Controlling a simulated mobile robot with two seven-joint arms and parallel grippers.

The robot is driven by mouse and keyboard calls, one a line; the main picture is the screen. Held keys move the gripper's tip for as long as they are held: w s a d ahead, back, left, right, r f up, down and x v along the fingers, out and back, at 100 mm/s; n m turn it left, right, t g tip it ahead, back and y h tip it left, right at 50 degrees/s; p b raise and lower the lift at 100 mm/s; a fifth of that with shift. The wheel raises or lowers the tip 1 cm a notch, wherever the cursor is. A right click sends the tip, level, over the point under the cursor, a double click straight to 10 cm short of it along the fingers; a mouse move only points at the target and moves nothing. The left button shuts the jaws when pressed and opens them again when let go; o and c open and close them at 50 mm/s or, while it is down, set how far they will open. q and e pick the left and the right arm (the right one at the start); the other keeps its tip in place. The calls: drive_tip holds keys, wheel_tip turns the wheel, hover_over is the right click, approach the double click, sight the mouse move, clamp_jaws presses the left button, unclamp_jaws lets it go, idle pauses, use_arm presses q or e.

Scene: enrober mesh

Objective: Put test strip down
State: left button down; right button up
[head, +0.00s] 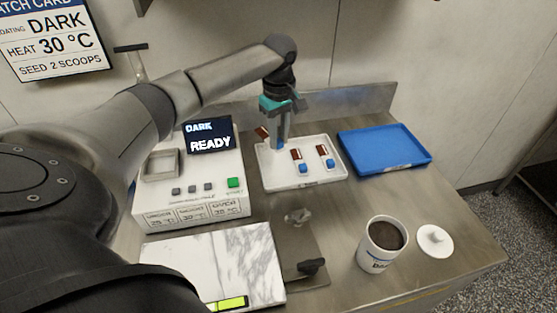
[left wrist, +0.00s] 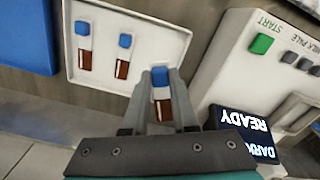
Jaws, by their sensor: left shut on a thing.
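My left gripper (head: 281,146) points down over the left end of the white tray (head: 315,183). It is shut on a test strip with a brown end (head: 262,133) and a blue end; the strip also shows between the fingers in the left wrist view (left wrist: 163,111). I cannot tell whether the held strip touches the tray. Two other strips, one in the middle (head: 297,155) and one at the right (head: 323,150), lie side by side on the tray, brown ends away and blue ends near. My right gripper is out of view.
A machine (head: 190,198) with a screen reading DARK READY stands left of the tray. A blue tray (head: 385,151) lies to the right.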

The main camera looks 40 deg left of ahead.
use_arm(q)
wheel_tip(320, 180, down, 8)
drive_tip(key=shift+r+b, duration=0.2)
drive_tip(key=shift+b, duration=0.4)
drive_tip(key=shift+f, duration=0.1)
drive_tip(key=shift+f, duration=0.35)
drive_tip(key=c, duration=0.7)
unclamp_jaws()
drive_tip(key=shift+r, duration=0.3)
wheel_tip(320, 180, up, 12)
drive_tip(key=shift+r+p, duration=0.1)
drive_tip(key=shift+p, duration=0.9)
